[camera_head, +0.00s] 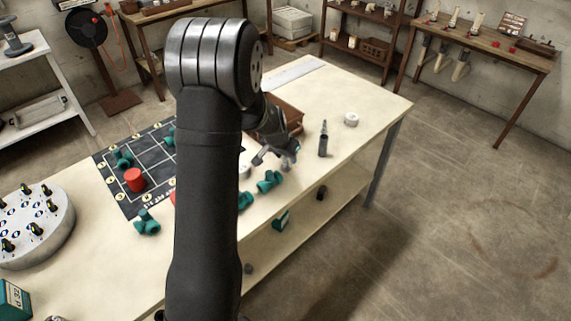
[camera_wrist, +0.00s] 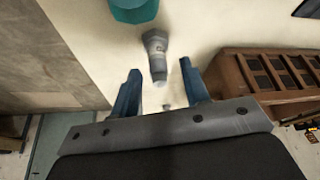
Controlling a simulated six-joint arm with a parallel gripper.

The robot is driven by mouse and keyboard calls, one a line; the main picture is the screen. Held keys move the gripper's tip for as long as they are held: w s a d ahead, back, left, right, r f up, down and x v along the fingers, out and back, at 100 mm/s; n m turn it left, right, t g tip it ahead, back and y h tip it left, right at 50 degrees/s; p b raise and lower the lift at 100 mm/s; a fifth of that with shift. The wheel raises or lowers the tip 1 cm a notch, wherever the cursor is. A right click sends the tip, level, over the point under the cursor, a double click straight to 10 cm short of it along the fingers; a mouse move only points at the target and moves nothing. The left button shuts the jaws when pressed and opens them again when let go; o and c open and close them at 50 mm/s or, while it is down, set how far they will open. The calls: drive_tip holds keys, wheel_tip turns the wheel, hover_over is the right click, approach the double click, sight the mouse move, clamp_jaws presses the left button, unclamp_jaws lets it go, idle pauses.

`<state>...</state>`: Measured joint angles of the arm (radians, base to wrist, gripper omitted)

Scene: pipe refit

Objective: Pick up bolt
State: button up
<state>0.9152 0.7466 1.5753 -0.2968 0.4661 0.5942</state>
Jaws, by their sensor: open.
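A grey metal bolt (camera_wrist: 155,55) with a hex head lies on the pale tabletop in the wrist view. Its head points to the top of the picture, and its shank points back toward my gripper (camera_wrist: 159,67). My gripper is open, with one blue-grey finger on each side of the shank and visible gaps between. I cannot tell how high the fingertips are above the table. In the head view, my gripper (camera_head: 278,155) is low over the table's right part, and the bolt there is too small to make out clearly.
A teal pipe fitting (camera_wrist: 135,8) lies just beyond the bolt head. A brown slotted box (camera_wrist: 265,70) stands right of my gripper. In the head view, a dark bottle (camera_head: 323,140) and a white roll (camera_head: 351,119) stand further right. A dark grid mat (camera_head: 118,187) lies left.

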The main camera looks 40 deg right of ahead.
drive_tip(key=shift+x, duration=1.1)
clamp_jaws()
